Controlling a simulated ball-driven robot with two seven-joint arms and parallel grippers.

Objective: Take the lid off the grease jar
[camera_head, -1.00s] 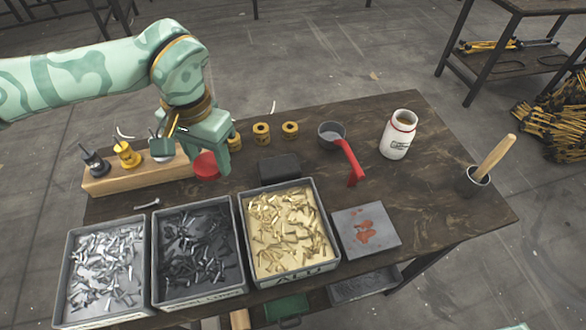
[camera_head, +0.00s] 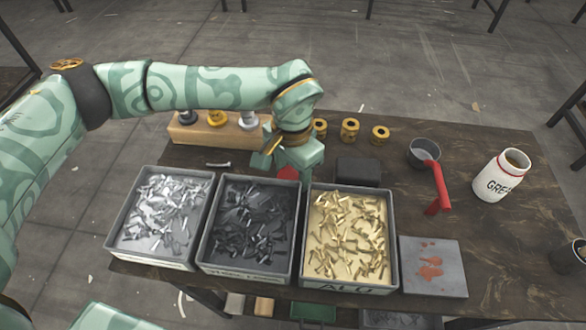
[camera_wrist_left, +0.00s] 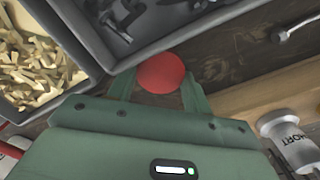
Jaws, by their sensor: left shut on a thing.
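The grease jar (camera_head: 501,176) is white with a red rim and stands upright at the right of the table. Its top is open and brownish grease shows inside. The round red lid (camera_wrist_left: 161,73) is between the fingers of my left gripper (camera_wrist_left: 158,84) in the left wrist view. In the head view the lid (camera_head: 288,173) is partly hidden under my left gripper (camera_head: 290,165). The gripper is shut on the lid, just behind the bins and far left of the jar. My right gripper is not in view.
Three grey bins of rivets stand along the front: silver (camera_head: 112,232), dark (camera_head: 204,250) and brass-coloured (camera_head: 393,262). A wooden block (camera_head: 206,137) with tools is behind. A pot with a red handle (camera_head: 437,190) and a red-stained plate (camera_head: 434,284) are at right.

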